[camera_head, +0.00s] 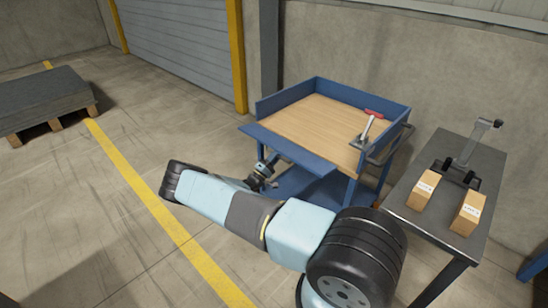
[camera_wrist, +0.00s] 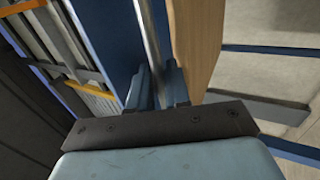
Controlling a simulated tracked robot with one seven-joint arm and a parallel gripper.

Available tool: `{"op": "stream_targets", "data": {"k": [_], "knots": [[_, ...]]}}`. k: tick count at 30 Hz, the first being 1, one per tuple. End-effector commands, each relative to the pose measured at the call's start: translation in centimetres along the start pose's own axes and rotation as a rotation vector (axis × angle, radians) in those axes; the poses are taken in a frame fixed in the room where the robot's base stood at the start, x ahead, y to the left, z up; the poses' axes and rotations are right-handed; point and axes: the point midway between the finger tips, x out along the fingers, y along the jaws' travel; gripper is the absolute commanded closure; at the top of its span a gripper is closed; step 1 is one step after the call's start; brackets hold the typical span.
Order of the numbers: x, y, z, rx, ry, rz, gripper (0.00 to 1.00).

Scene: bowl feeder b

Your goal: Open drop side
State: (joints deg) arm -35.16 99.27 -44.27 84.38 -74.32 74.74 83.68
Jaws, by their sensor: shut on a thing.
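The cart has a wooden deck (camera_head: 315,118) and blue side walls. Its drop side (camera_head: 285,146), the long blue panel at the front, leans outward from the deck edge and looks roughly level. My gripper (camera_head: 268,166) is below the panel's outer edge, its fingers partly hidden. In the wrist view, my gripper (camera_wrist: 158,82) is shut on a thin grey bar (camera_wrist: 149,38) running between its fingers. A blue surface (camera_wrist: 112,35) lies left of the bar and wood (camera_wrist: 195,40) to its right. I cannot tell how the bar joins the panel.
A grey table (camera_head: 446,195) with two cartons and a metal device stands to the right. A loaded pallet (camera_head: 45,103) is at far left. Floor left of the cart is clear.

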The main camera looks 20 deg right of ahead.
Motion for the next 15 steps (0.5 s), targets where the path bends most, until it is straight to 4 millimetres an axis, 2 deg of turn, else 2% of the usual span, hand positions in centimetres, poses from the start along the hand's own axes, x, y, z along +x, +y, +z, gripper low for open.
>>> {"op": "stream_targets", "data": {"k": [5,6,11,15], "knots": [[0.05,-0.16,0.38,-0.005,-0.005,0.0,1.0],[0.05,-0.16,0.38,-0.005,-0.005,0.0,0.81],[0.06,-0.1,0.25,-0.003,-0.004,0.0,0.66],[0.07,-0.03,0.15,-0.002,-0.003,0.001,0.66]]}}
